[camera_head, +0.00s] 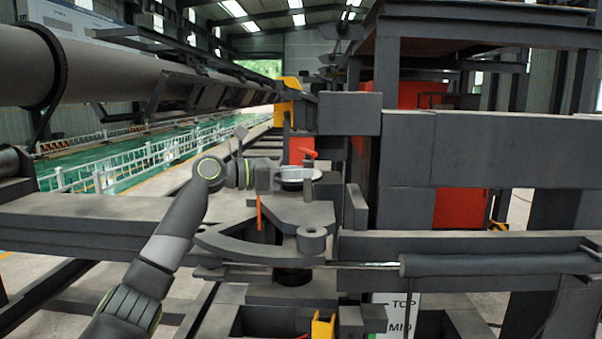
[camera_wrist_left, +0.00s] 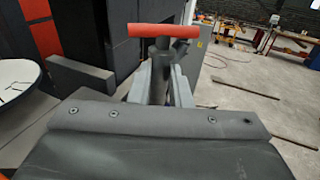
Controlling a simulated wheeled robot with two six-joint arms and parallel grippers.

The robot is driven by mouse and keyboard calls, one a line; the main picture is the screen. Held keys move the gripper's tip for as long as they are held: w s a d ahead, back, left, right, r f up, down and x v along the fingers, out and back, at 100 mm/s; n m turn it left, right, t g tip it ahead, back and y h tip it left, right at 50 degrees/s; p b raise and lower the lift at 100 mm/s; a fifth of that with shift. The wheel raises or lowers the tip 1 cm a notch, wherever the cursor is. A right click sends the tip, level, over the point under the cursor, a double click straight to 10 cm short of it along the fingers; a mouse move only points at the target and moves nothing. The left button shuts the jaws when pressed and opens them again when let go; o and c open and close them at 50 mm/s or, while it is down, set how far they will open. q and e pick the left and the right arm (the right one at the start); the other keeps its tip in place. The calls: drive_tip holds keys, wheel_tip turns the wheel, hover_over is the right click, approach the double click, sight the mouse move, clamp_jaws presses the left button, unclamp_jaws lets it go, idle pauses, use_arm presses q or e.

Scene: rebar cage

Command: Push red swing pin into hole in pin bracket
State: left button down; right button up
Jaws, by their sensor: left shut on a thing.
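The pin's lower end is hidden. Below and nearer stands a grey metal plate assembly with a round holed boss (camera_head: 311,238), which may be the pin bracket. The pin is apart from this boss. My right gripper is not in view.
A white disc (camera_wrist_left: 16,82) lies left of the gripper in the left wrist view. Grey beams (camera_head: 505,150) and a dark frame with red panels stand to the right. A cylinder with a shiny rod (camera_head: 490,262) crosses the lower right.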

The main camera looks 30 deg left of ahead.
use_arm(q)
drive_tip(key=shift+w+d+f+p, duration=0.3)
drive_tip(key=shift+w+d, duration=0.3)
drive_tip(key=f+b, duration=0.1)
drive_tip(key=f, duration=0.1)
drive_tip(key=f+b, duration=0.1)
drive_tip(key=f, duration=0.1)
drive_tip(key=shift+s+a+f, duration=0.15)
drive_tip(key=shift+a+f, duration=0.05)
drive_tip(key=shift+f, duration=0.4)
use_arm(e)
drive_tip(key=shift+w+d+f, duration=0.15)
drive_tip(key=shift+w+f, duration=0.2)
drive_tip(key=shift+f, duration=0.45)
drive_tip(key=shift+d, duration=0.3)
